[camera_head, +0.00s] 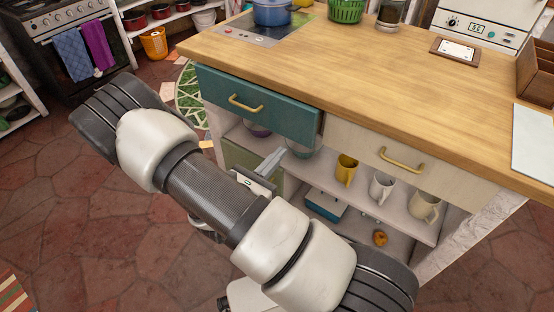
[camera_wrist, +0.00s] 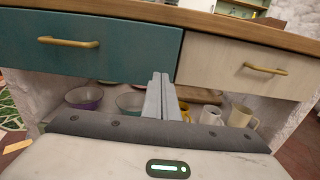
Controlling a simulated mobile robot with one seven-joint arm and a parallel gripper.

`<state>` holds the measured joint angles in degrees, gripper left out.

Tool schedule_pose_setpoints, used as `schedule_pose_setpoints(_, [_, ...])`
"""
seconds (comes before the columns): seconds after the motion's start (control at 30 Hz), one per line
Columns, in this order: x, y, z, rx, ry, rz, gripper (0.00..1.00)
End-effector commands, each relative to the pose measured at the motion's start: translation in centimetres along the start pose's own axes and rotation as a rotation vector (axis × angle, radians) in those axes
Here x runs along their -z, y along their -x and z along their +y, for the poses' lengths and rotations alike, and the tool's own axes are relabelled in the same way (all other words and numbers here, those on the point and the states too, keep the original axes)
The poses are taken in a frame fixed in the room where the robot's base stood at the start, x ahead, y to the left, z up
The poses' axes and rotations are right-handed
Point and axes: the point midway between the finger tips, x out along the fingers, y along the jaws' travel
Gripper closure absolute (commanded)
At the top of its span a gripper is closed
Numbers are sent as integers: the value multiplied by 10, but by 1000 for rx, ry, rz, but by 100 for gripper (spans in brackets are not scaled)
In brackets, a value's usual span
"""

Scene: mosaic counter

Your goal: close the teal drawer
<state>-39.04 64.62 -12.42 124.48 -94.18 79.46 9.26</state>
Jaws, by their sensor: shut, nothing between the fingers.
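The teal drawer (camera_head: 258,104) is at the upper left of the wooden-topped counter. Its front stands a little forward of the cream drawer beside it, so it is slightly open. It has a brass bar handle (camera_head: 245,103). In the wrist view the teal drawer (camera_wrist: 120,52) fills the upper left, with its handle (camera_wrist: 68,42) at left. My gripper (camera_head: 274,160) is in front of the counter, below the drawer's lower edge in the head view. In the wrist view my gripper's fingers (camera_wrist: 160,78) are together and empty, overlapping the drawer's lower right corner. I cannot tell whether they touch it.
The cream drawer (camera_head: 385,154) is right of the teal one. Open shelves below hold bowls, a yellow mug (camera_head: 346,168) and pale mugs (camera_head: 382,187). A blue pot (camera_head: 272,12) sits on the counter's hob. Tiled floor is clear at left.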

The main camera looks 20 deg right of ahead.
Motion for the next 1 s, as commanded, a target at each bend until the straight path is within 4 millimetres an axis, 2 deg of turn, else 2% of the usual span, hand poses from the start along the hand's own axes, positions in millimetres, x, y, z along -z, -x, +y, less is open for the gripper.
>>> schedule_pose_setpoints(0.03, [2, -12, -2, 5, -1, 0, 100])
schedule_pose_setpoints(0.2, [2, -50, -2, 6, -1, 1, 100])
schedule_pose_setpoints(0.43, [2, -85, -1, 5, 0, 2, 100])
schedule_pose_setpoints(0.63, [1, -98, -1, 3, 0, 2, 100])
schedule_pose_setpoints(1.0, [1, -100, -1, 3, 1, 2, 100])
